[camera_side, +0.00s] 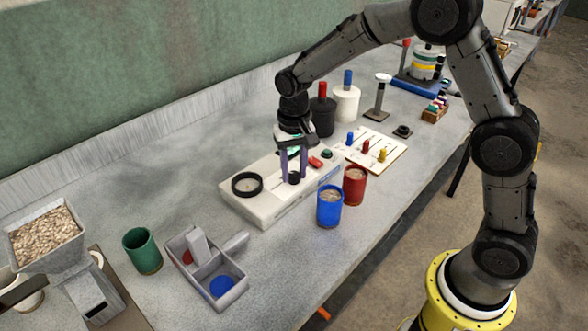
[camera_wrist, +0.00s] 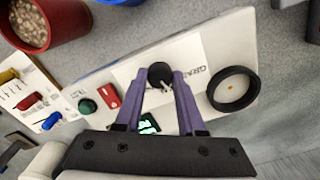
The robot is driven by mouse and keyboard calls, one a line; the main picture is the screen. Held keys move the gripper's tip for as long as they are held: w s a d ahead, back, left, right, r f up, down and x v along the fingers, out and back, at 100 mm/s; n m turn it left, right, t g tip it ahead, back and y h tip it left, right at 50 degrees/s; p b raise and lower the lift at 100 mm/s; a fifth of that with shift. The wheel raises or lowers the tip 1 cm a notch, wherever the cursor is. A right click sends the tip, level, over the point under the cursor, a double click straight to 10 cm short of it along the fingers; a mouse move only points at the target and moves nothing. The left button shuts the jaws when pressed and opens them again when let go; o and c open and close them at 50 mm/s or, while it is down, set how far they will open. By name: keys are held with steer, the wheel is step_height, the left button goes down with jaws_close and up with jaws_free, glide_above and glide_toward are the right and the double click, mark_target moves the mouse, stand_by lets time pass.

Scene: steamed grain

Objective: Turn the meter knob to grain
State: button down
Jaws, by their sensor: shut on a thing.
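The meter (camera_side: 262,211) is a long white box on the grey bench. Its small black knob (camera_side: 295,179) stands on a pale panel and also shows in the wrist view (camera_wrist: 160,73). My gripper (camera_side: 292,175) points down over the meter, with its purple fingers shut on the knob. In the wrist view, dark lettering that looks like "GRAIN" (camera_wrist: 190,75) is partly visible on the panel beside the knob. The fingers hide part of the panel, and I cannot tell which way the knob points. A lit green display (camera_wrist: 148,124) shows between the fingers.
The meter also has a black-rimmed round cup (camera_side: 247,184), a red button (camera_side: 315,162) and a green button (camera_side: 327,154). Blue (camera_side: 329,208) and red (camera_side: 354,188) grain cups stand close in front. A slider board (camera_side: 385,143) lies to the right.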

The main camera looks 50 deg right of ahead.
mark_target(294, 173)
steer(key=n, duration=0.5)
steer(key=shift+n, duration=0.3)
stand_by(0.4)
steer(key=c, duration=0.5)
jaws_free()
steer(key=shift+r, duration=0.15)
step_height(294, 173, up, 14)
steer(key=shift+f, duration=0.2)
